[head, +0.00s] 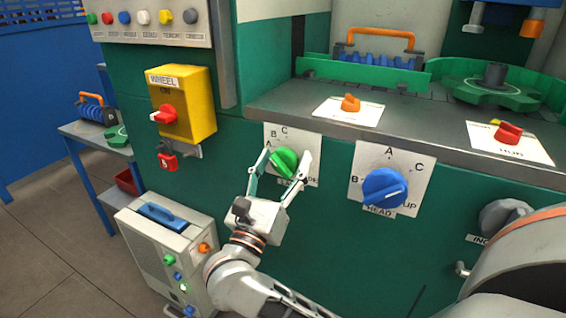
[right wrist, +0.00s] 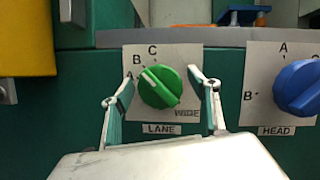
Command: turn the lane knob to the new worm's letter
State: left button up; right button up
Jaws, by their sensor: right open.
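The green lane knob (head: 285,161) sits on a white plate with letters A, B and C on the green panel. It also shows in the right wrist view (right wrist: 161,88), above a LANE label, with a white mark at its upper left, towards the A and B side. My right gripper (head: 288,157) is open, its fingers on either side of the knob; whether they touch it I cannot tell. A blue worm (head: 372,58) with an orange handle sits in a green tray, and a similar worm (head: 97,112) is on the side table. No letter is readable on either. My left gripper is not in view.
The blue HEAD knob (head: 384,188) is close to the right. A yellow WHEEL box (head: 183,104) with a red knob and padlock (head: 167,162) juts out at left. A grey ledge (head: 420,125) overhangs above. A pale cabinet (head: 165,250) stands below left.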

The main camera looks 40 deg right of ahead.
jog(key=c, duration=1.1)
